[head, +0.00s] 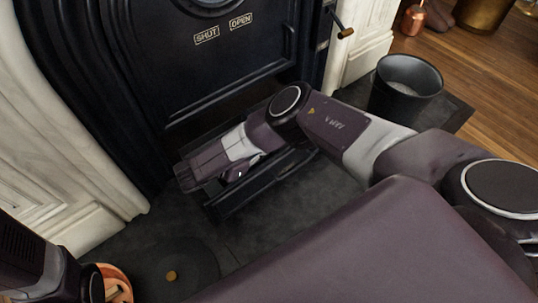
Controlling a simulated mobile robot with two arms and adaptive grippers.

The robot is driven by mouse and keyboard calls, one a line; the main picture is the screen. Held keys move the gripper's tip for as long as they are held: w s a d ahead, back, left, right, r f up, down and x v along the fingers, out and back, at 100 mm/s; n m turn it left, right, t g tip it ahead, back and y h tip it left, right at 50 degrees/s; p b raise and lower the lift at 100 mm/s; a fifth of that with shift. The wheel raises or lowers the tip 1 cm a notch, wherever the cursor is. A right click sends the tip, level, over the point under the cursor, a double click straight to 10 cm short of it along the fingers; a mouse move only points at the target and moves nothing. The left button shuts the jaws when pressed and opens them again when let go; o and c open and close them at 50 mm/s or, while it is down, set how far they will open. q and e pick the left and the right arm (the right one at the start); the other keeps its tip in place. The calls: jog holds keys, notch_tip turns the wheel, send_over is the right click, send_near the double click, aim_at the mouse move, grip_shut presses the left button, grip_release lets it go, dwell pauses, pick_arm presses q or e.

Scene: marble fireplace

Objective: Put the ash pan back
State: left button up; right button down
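The dark ash pan (284,172) is a long, low tray on the hearth in front of the black stove (225,65), below its door. My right arm crosses over it and hides much of its inside and its far side. I cannot tell how far it goes into the stove. My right gripper (195,174) is over the left end of the pan, close to the stove's lower front. Its fingertips are not clear, so I cannot tell whether it is open or holds anything. My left arm shows only at the bottom left corner; its gripper is out of view.
A dark bucket (405,92) of grey ash stands at right on the hearth (300,215). A dark round lid (195,262) with a brass knob lies at lower left, beside an orange container (117,284). White marble (45,165) flanks the stove. A handle (344,31) sticks out at its right.

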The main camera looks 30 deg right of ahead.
notch_tip(320, 180, down, 3)
jog(key=shift+b, duration=0.7)
jog(key=shift+r, duration=0.1)
jog(key=c, duration=2.2)
grip_release()
jog(key=shift+o, duration=0.2)
